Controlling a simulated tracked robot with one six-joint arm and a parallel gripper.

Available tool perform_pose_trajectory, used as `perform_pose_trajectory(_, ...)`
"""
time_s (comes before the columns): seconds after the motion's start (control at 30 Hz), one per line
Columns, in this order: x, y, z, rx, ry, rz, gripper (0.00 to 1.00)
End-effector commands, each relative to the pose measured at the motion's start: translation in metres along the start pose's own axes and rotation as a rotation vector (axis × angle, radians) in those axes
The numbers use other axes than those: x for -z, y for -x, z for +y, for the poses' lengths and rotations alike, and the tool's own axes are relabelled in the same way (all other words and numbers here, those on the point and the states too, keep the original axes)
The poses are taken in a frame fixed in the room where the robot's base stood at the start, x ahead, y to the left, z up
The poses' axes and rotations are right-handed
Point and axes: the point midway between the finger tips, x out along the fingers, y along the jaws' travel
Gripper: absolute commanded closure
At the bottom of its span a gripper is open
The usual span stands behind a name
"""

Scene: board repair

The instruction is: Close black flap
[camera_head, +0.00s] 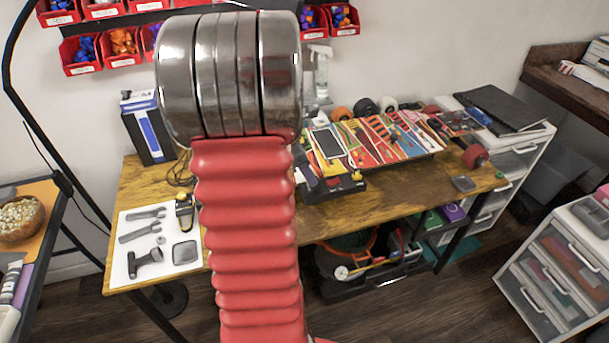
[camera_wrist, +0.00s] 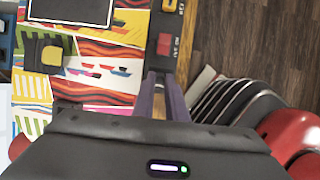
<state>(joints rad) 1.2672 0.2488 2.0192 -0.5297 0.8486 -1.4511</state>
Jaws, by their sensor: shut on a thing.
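In the wrist view, a black strip with a red switch, a yellow part and small white lettering, which looks like the black flap (camera_wrist: 153,62), runs along the edge of the colourful board (camera_wrist: 100,60). My gripper (camera_wrist: 160,78) has its two fingers close together at the lower end of this strip and is shut on its edge. The exact contact is hard to see. In the head view, the board (camera_head: 385,135) lies on the wooden workbench, and a black part with yellow knobs (camera_head: 335,188) sits at its near left. My red arm hides the gripper there.
A white mat (camera_head: 128,240) with grey tools lies at the bench's left end. A blue and black box (camera_head: 148,130) stands behind it. Rollers (camera_head: 364,106) line the board's back. White drawers (camera_head: 515,165) stand at the right.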

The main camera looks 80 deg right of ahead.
Motion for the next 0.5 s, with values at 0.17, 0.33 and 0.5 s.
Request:
perform_pose_trajectory(0.17,-0.008,-0.005,0.001,-0.002,-0.006,0.115,1.0)
perform_pose_trajectory(0.33,-0.013,-0.01,0.001,-0.001,-0.007,0.226,1.0)
perform_pose_trajectory(0.5,-0.018,-0.015,0.001,-0.001,-0.006,0.337,1.0)
